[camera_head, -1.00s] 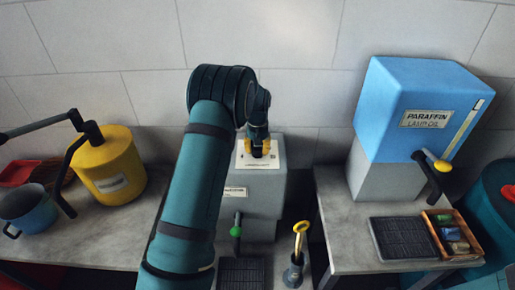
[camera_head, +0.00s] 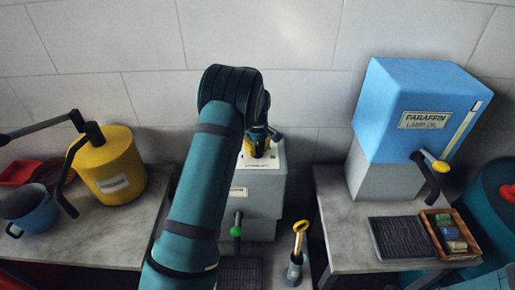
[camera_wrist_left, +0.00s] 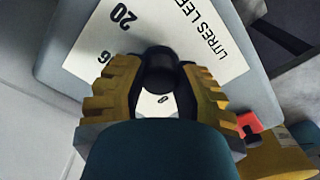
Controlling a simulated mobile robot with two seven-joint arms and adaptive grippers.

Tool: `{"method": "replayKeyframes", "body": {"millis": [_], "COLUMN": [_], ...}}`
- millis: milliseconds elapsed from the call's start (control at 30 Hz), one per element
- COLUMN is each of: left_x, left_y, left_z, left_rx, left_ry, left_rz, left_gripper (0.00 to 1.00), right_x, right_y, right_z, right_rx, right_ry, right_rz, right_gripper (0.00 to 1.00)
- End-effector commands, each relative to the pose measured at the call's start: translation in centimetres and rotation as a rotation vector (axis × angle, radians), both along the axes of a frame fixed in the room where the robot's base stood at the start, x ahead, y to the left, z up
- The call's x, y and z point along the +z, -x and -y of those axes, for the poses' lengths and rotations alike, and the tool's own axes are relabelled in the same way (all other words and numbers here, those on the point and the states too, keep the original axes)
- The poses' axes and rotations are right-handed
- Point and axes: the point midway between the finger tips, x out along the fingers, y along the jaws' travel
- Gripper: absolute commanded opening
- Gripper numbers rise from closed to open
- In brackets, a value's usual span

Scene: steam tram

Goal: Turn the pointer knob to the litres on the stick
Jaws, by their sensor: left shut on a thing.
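My left gripper (camera_head: 258,148) is over the white dial plate (camera_head: 276,158) on top of a grey tank (camera_head: 262,200). In the left wrist view my left gripper (camera_wrist_left: 160,90) has its yellow ribbed fingers shut on a black pointer knob (camera_wrist_left: 158,72), one finger on each side. The white dial plate (camera_wrist_left: 188,30) reads "20" and "LITRES LE…", with the rest cut off. The knob's pointing direction cannot be told, as the gripper covers part of the dial. A yellow-handled stick (camera_head: 300,236) stands upright in a dark holder at the front; no reading on it is legible. My right gripper is not in view.
A yellow drum (camera_head: 107,165) with a crank and a blue mug (camera_head: 29,208) stand on the left bench. A blue paraffin tank (camera_head: 415,105) with a yellow-knobbed lever, a black grate (camera_head: 402,238) and a wooden tray (camera_head: 449,248) are on the right bench. A green-knobbed tap (camera_head: 236,231) is on the grey tank's front.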

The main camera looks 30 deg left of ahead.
Motion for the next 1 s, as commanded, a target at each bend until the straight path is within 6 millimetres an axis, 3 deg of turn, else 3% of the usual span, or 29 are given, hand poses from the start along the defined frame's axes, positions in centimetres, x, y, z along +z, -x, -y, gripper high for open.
{"method": "replayKeyframes", "body": {"millis": [667,700,767,1000], "left_x": [-0.17,-0.17,-0.15,-0.07], "left_y": [0.11,0.11,0.1,0.05], "left_z": [0.03,0.03,0.03,0.01], "left_rx": [0.058,0.058,0.057,0.057], "left_ry": [0.001,0.001,0.001,0.001], "left_rz": [-0.004,-0.004,-0.004,-0.001], "left_gripper": [0.0,0.47,0.66,0.66], "right_x": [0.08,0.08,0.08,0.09], "right_y": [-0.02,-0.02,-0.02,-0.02], "right_z": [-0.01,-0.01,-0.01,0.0], "right_rx": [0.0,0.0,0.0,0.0], "right_ry": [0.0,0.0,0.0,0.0], "right_rz": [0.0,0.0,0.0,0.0], "right_gripper": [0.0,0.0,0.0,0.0]}}
